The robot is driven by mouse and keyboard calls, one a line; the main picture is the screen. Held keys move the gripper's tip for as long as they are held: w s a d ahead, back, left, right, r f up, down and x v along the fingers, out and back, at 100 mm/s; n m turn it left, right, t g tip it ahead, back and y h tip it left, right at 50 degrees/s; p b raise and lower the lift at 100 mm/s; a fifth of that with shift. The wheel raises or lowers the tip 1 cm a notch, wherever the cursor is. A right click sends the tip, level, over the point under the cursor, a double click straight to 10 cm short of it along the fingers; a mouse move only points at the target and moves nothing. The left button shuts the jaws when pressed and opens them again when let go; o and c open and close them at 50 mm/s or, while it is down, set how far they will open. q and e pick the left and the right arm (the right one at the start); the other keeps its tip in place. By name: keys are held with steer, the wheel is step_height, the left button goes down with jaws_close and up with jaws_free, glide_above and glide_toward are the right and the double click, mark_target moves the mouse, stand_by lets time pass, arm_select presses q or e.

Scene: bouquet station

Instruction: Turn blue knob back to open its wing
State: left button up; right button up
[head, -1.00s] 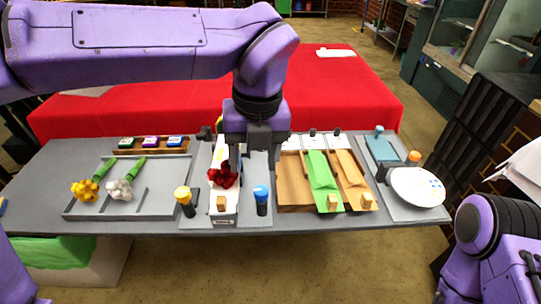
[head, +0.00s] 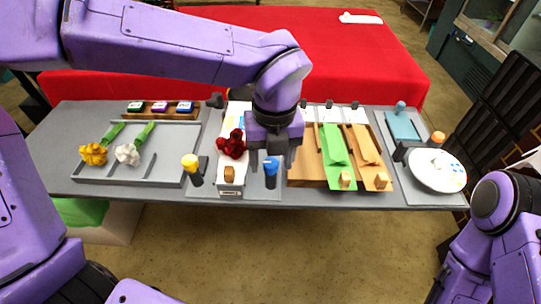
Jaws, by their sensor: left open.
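The blue knob (head: 271,166) stands upright on a black post at the right of the white bouquet station (head: 231,184). My left gripper (head: 270,158) is open, pointing down over the blue knob, with its dark fingers close to the knob's top. Whether the fingers touch it is unclear. A yellow knob (head: 190,162) stands at the left side of the station and leans a little. A red flower (head: 233,145) lies on the station's middle, left of the gripper. The wings are hard to tell, partly hidden by my arm. My right gripper is out of view.
A grey tray (head: 168,174) with yellow and white flowers is at left. A wooden rack (head: 307,170) with green and tan wrap sheets is at right. A white plate (head: 436,181) and an orange knob (head: 438,137) stand farther right. A red-covered table (head: 350,60) is behind.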

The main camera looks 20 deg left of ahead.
arm_select(q)
steer(key=c, duration=1)
steer(key=shift+r+m+p, duration=0.25)
steer(key=shift+m+p, duration=0.95)
steer(key=shift+p, duration=0.1)
steer(key=shift+c, duration=0.2)
steer(key=m+p, duration=1.4)
steer(key=p, duration=0.3)
steer(key=shift+t, duration=0.3)
steer(key=shift+f+m+p, duration=0.2)
steer(key=shift+m+p, duration=0.8)
steer(key=shift+p, duration=0.3)
steer(key=o, duration=1)
steer(key=shift+o, duration=0.2)
